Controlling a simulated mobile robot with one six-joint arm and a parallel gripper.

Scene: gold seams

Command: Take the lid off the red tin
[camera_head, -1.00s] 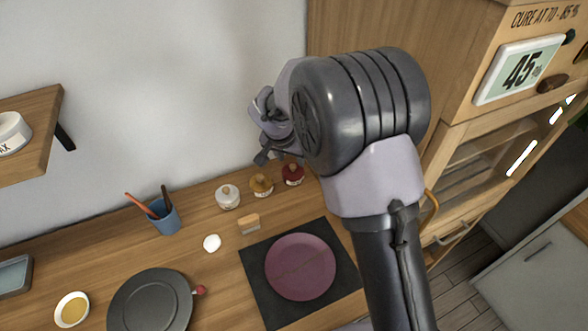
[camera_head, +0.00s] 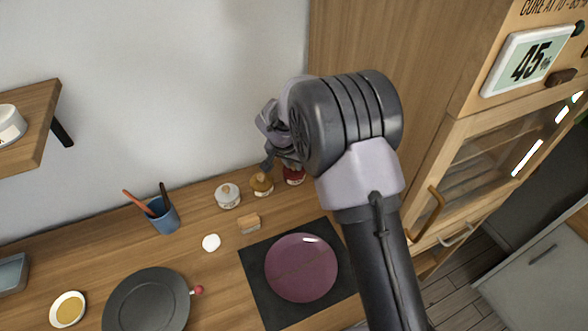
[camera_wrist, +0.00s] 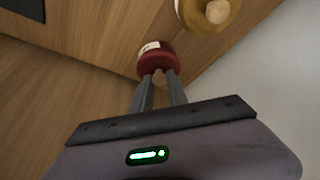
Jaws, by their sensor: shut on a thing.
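The red tin (camera_head: 294,178) stands on the wooden counter near the wall, at the right end of a row of three tins. In the wrist view the red tin (camera_wrist: 155,51) shows a pale label, and the fingertips of my gripper (camera_wrist: 159,75) are at its lid. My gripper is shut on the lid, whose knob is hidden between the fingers. In the head view my gripper (camera_head: 277,160) is partly hidden behind my arm and covers the top of the tin. The lid appears to be on the tin.
An ochre tin (camera_head: 261,185) stands close beside the red one, and a white tin (camera_head: 228,196) stands further left. A purple plate (camera_head: 301,268) lies on a black mat (camera_head: 256,290). A wooden cabinet (camera_head: 470,180) stands at the right.

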